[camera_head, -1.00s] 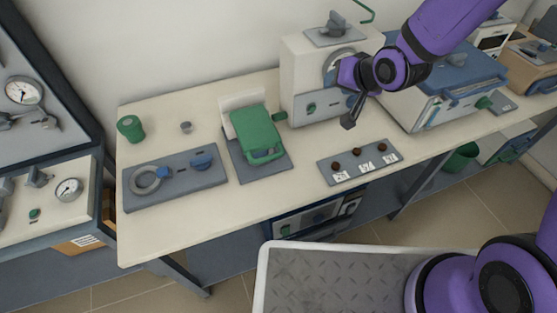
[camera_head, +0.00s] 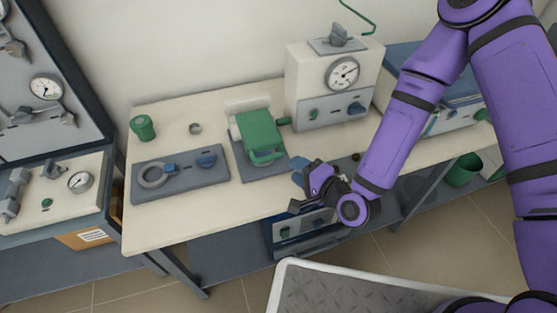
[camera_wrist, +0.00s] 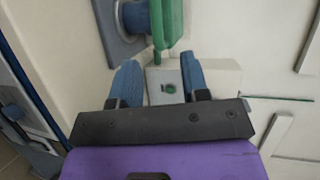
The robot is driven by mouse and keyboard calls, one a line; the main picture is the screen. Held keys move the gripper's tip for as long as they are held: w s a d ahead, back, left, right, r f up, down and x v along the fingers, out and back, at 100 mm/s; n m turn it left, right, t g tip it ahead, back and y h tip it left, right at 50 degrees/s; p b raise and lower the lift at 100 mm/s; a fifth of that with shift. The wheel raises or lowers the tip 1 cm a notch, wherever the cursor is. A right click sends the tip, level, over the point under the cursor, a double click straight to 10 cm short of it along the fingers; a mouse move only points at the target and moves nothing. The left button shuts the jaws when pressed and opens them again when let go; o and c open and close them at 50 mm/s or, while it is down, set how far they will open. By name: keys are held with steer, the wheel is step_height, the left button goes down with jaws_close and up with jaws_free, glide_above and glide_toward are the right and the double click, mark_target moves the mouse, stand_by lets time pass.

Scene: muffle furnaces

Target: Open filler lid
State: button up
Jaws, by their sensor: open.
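A green hinged lid (camera_head: 260,133) with a looped handle sits on a grey base plate, mid-bench. I cannot tell which of these is the filler lid. My gripper (camera_head: 297,187) is open and empty, to the right of and in front of the green lid, near the bench's front edge. In the wrist view a green part (camera_wrist: 168,22) shows beyond my open gripper (camera_wrist: 159,84), apart from the fingers.
A white gauge box (camera_head: 343,75) stands behind, right of the green lid. A green cup (camera_head: 143,127) and a small grey ring (camera_head: 195,128) stand at the back left. A gauge panel (camera_head: 75,210) is at the far left. The front left bench top is clear.

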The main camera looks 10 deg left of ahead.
mark_target(271, 157)
steer(key=shift+m, duration=0.5)
steer(key=x, duration=1)
steer(key=shift+s+a+f, duration=0.2)
steer(key=shift+s+f, duration=0.05)
steer(key=shift+s, duration=0.05)
jaws_close()
